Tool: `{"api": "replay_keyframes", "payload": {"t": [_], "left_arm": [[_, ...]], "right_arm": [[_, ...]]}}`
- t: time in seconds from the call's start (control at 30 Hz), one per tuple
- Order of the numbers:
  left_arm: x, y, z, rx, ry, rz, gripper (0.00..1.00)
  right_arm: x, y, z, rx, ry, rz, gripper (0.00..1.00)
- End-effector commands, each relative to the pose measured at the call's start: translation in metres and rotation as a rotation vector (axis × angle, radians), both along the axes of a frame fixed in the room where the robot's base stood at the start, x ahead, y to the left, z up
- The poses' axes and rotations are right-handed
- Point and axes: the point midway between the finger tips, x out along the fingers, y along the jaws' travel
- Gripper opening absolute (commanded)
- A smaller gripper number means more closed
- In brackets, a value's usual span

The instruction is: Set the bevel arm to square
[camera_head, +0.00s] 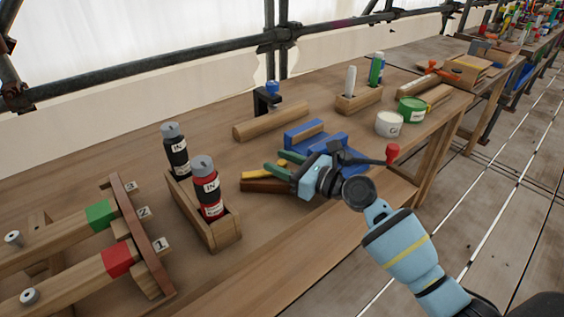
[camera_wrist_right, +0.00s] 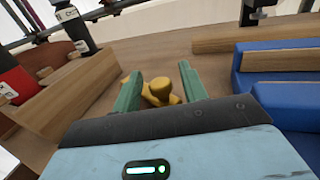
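What appears to be the bevel lies on the bench by my right gripper: a yellow arm (camera_head: 256,175) beside a dark brown wooden piece (camera_head: 266,186). Its angle is hard to tell because the gripper covers part of it. In the right wrist view a yellow knobbed part (camera_wrist_right: 160,92) shows between and just beyond the fingers. My right gripper (camera_head: 273,160) has its green fingers apart, with visible gaps beside the yellow part; it also shows in the right wrist view (camera_wrist_right: 159,74). My left gripper is out of view.
A blue cradle (camera_head: 308,133) stands just behind the gripper. A wooden box (camera_head: 224,233) with black and red bottles is to the left. A wooden bar (camera_head: 270,121), white can (camera_head: 389,124) and green can (camera_head: 411,110) stand farther back. The front bench strip is clear.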

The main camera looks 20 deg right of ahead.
Motion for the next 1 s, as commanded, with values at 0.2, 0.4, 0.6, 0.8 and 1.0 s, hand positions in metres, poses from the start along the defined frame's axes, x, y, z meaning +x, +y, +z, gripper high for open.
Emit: {"api": "replay_keyframes", "payload": {"t": [0.2,0.4,0.6,0.8,1.0], "left_arm": [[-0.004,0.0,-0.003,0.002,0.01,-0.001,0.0],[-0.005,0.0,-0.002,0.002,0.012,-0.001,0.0],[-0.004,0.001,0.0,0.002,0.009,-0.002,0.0],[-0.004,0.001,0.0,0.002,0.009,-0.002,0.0],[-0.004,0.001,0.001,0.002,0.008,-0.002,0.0]], "right_arm": [[0.0,0.0,0.002,0.002,-0.002,-0.001,0.43],[-0.01,-0.008,0.001,0.002,-0.001,-0.001,0.43],[-0.035,-0.028,0.001,0.0,-0.001,-0.002,0.43],[-0.055,-0.043,0.0,-0.001,-0.001,-0.001,0.43],[-0.062,-0.048,0.001,0.001,-0.002,0.0,0.43]]}}
